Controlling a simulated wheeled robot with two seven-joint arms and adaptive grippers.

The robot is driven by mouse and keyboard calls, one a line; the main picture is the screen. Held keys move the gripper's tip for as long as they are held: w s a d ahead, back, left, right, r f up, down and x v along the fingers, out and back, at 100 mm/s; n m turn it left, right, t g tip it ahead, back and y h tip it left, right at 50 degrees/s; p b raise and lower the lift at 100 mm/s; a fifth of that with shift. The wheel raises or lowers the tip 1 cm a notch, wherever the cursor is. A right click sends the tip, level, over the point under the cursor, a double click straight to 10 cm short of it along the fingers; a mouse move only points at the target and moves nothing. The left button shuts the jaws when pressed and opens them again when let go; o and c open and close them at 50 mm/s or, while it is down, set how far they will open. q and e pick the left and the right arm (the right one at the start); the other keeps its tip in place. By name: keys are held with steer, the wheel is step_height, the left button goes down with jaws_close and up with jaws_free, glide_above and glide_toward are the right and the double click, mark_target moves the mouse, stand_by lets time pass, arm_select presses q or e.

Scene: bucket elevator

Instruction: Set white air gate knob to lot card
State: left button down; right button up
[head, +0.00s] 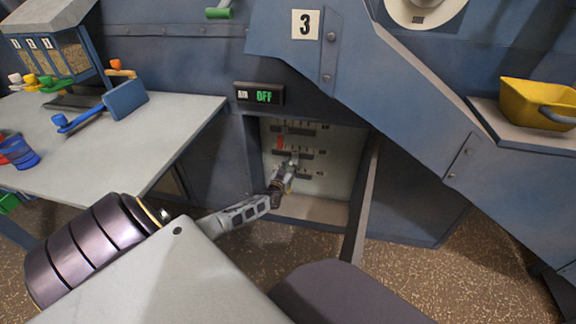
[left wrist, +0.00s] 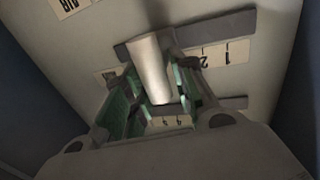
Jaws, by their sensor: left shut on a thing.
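The white air gate knob (left wrist: 150,68) is a pale cylinder that stands out from a dark slotted bar in the left wrist view. My left gripper (left wrist: 157,72) has its fingers on both sides of it and is shut on it. In the head view my left gripper (head: 287,166) reaches into a recessed panel (head: 342,150) and covers most of the middle row. A red knob (head: 281,142) shows on the upper row. Upside-down number labels (left wrist: 222,52) lie beside the bar. I cannot make out a lot card. My right gripper is not in view.
A small display reading OFF (head: 264,97) is above the panel. A sloping blue chute (head: 400,100) lies to the right, with a yellow scoop (head: 535,100) on a ledge. A grey table (head: 85,170) with blue items is on the left.

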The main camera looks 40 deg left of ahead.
arm_select(q)
steer(key=shift+w+d, duration=0.3)
steer(key=shift+d, duration=0.2)
steer(key=shift+w+d, duration=0.25)
steer(key=shift+d, duration=0.25)
steer(key=c, duration=1.2)
jaws_free()
steer(key=shift+s, duration=0.15)
steer(key=v, duration=1.1)
steer(key=shift+s, duration=0.35)
steer(key=shift+d+p, duration=0.1)
steer(key=shift+p, duration=0.2)
